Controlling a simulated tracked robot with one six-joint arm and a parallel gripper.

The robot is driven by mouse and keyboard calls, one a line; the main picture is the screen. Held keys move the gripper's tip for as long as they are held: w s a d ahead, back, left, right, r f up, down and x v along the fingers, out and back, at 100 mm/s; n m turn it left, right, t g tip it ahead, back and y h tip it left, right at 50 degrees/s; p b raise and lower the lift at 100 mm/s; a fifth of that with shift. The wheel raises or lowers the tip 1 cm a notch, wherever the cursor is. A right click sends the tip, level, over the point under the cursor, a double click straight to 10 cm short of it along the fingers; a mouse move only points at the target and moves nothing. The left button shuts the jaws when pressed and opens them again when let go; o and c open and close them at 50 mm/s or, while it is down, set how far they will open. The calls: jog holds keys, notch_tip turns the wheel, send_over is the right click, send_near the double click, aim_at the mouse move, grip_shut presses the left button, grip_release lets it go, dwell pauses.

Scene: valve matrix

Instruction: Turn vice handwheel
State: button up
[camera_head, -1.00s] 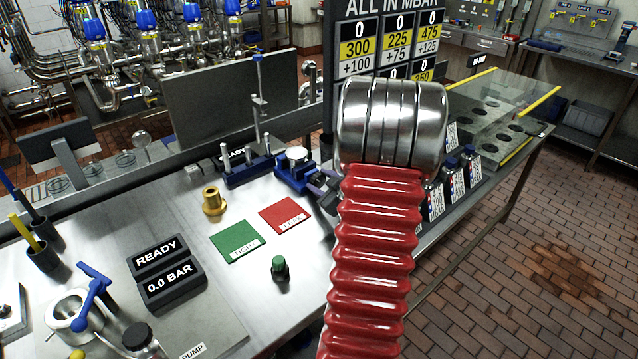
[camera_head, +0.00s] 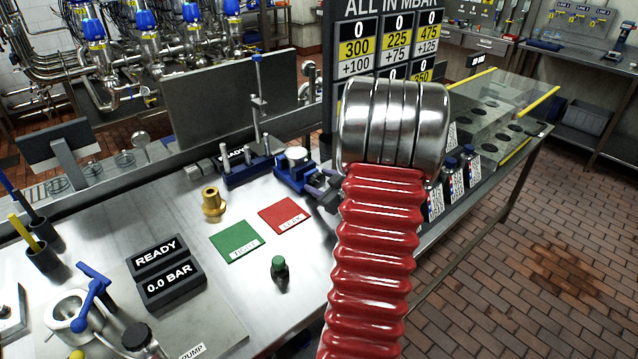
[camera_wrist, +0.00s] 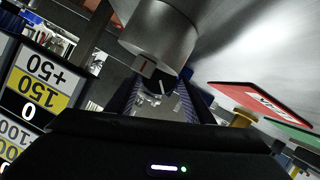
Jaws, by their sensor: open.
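The blue vice (camera_head: 291,173) stands on the steel bench, left of my arm, with a pale round-topped piece (camera_head: 295,153) at its top. My gripper (camera_wrist: 158,100) is open in the wrist view, with one ribbed finger on each side. A dark round face (camera_wrist: 155,78) with a red and a white mark shows between the fingers; it looks like the vice handwheel. I cannot tell whether the fingers touch it. A large metal cylinder (camera_wrist: 160,28) is just above it in that picture. In the head view my arm's red bellows and metal cuff hide most of the gripper.
A red mat (camera_head: 284,215) and a green mat (camera_head: 237,242) lie left of my arm. A brass fitting (camera_head: 213,203) and a green-topped knob (camera_head: 279,270) stand nearby. The pressure board (camera_head: 332,60) rises behind my arm. Several bottles (camera_head: 457,178) stand to its right.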

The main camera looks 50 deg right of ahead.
jog(key=v, duration=1.3)
jog(key=shift+s+a, duration=0.15)
jog(key=shift+s, duration=0.2)
jog(key=shift+w+r, duration=0.1)
jog(key=w+a+r+g+h, duration=0.2)
jog(key=w+a+r, duration=0.35)
jog(key=w, duration=0.25)
jog(key=w+a+r+m+g, duration=0.2)
jog(key=a+r, duration=0.2)
jog(key=a, duration=0.6)
jog(key=s+a+g+y, duration=0.1)
jog(key=s+a+y, duration=0.2)
jog(key=a, duration=1.2)
jog(key=s+a+f+n+g+y, duration=0.1)
jog(key=s+a+y, duration=0.3)
jog(key=s+a, duration=0.4)
jog(key=a+g, duration=0.1)
jog(key=a, duration=0.5)
jog(key=shift+s+a+n, duration=0.2)
jog(key=shift+a+n, duration=0.1)
jog(key=shift+a, duration=0.1)
jog(key=shift+f, duration=0.1)
jog(key=shift+c, duration=0.2)
